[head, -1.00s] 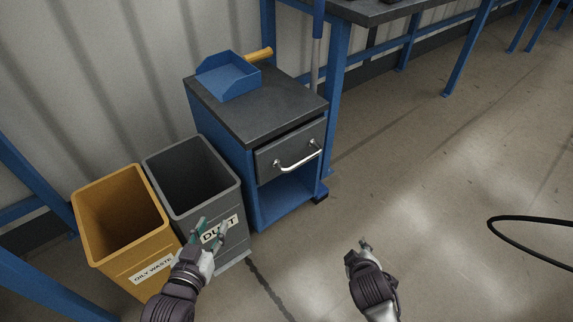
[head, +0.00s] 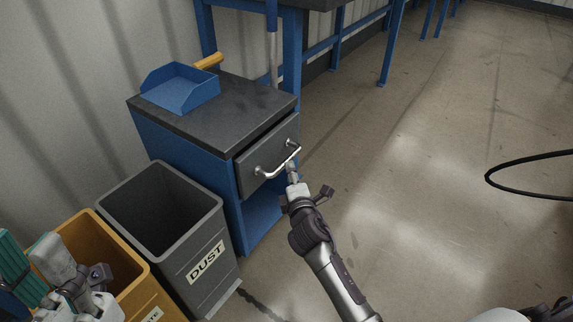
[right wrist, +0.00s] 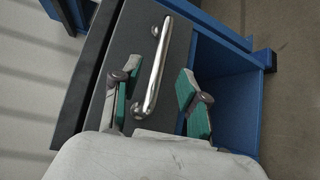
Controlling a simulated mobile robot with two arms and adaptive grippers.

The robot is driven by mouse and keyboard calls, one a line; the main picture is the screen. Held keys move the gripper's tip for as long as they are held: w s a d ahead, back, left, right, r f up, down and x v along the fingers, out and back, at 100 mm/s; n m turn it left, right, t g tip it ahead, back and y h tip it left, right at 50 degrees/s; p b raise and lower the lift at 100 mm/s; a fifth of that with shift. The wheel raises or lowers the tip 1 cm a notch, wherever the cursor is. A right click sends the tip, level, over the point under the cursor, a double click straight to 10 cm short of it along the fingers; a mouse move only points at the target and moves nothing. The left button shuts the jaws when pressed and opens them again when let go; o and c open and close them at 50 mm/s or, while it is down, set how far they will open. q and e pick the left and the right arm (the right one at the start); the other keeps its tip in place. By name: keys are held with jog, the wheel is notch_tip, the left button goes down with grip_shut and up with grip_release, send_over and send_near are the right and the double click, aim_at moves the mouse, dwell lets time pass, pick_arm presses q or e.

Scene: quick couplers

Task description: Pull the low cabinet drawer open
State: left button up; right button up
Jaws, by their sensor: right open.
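The low blue cabinet (head: 180,150) with a dark top stands near the wall. Its grey drawer (head: 252,172) sits under the top, shut or nearly so. The drawer has a bright metal bar handle (head: 272,170). My right gripper (head: 291,172) is at the right part of the handle, its tips partly hard to make out. In the right wrist view the handle (right wrist: 153,75) runs between the two spread, green-padded fingers of the right gripper (right wrist: 158,74), with gaps beside it. My left gripper (head: 32,255) is at the lower left over the yellow bin, its fingers apart and empty.
A grey DUST bin (head: 215,225) and a yellow bin (head: 130,275) stand left of the cabinet. A blue tray (head: 180,92) and a yellow-handled item (head: 208,62) lie on top. A workbench stands behind. Floor (head: 420,220) in front is clear; a black cable loop shows right.

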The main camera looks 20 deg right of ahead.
aim_at(287, 159)
jog(key=w, duration=0.2)
jog(key=w+b, duration=0.1)
jog(key=w, duration=0.1)
jog(key=w+f+b, duration=0.1)
jog(key=w, duration=0.1)
jog(key=shift+d, duration=0.4)
jog(key=shift+w+d, duration=0.1)
jog(key=shift+w, duration=0.45)
grip_shut()
